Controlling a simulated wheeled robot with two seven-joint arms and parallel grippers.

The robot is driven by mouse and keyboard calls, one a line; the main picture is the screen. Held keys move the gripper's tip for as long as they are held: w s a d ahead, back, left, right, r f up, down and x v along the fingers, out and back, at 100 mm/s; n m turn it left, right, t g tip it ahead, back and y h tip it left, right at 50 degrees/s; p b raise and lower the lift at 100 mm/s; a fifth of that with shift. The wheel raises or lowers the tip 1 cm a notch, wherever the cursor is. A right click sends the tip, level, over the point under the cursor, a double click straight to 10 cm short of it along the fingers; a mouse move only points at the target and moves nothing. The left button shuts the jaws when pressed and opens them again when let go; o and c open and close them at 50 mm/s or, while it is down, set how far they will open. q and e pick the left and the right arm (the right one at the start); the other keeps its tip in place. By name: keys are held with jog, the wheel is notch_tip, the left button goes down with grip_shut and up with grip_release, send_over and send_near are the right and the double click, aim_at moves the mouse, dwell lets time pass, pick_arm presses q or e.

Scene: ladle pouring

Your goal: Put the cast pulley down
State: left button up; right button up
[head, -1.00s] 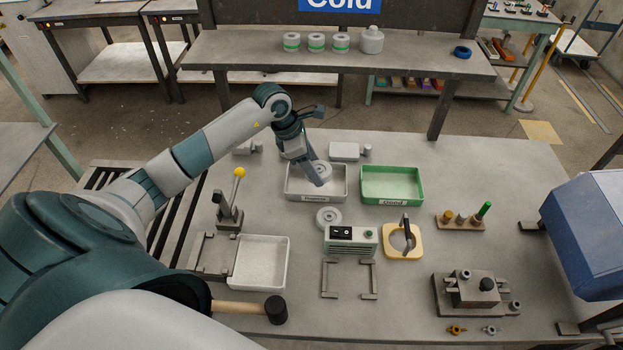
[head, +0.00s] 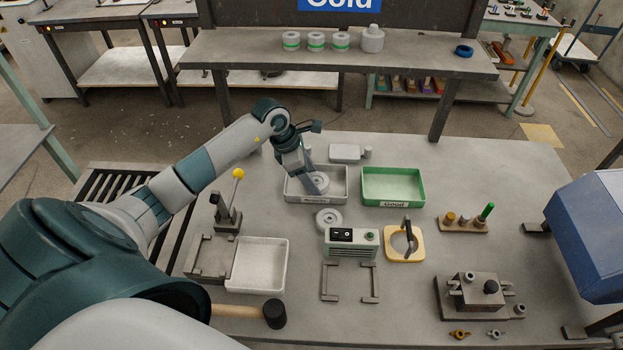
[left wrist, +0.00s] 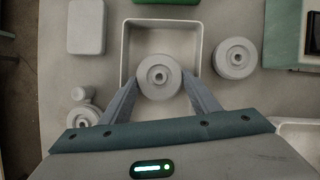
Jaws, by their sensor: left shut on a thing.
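My left gripper (head: 317,184) reaches down over the light grey tray (head: 335,198) in the middle of the table. It is shut on a round grey cast pulley (left wrist: 159,77), which sits between its two fingers in the left wrist view. The held pulley (head: 321,179) is partly hidden by the gripper in the head view. It is within the tray's outline, near the front wall; I cannot tell whether it touches the tray floor. A second grey pulley (head: 328,219) lies on the table just in front of the tray, and also shows in the left wrist view (left wrist: 235,58). My right gripper is out of view.
A green tray (head: 392,201) stands right of the grey one. A switch box (head: 351,242) and a yellow-based fixture (head: 404,241) are in front. A yellow-knobbed lever press (head: 228,215) and a white tray (head: 259,264) are at left. The grey tray's back and right floor look clear.

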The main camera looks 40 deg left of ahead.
pick_arm(q)
jog(key=shift+f, duration=0.1)
jog(key=o, duration=0.9)
jog(key=shift+r, duration=0.25)
jog(key=shift+s+a+r, duration=0.1)
jog(key=shift+a+r, duration=0.1)
jog(key=shift+r, duration=0.1)
jog(key=b+v, duration=0.3)
jog(key=v, duration=0.8)
jog(key=shift+b, duration=0.35)
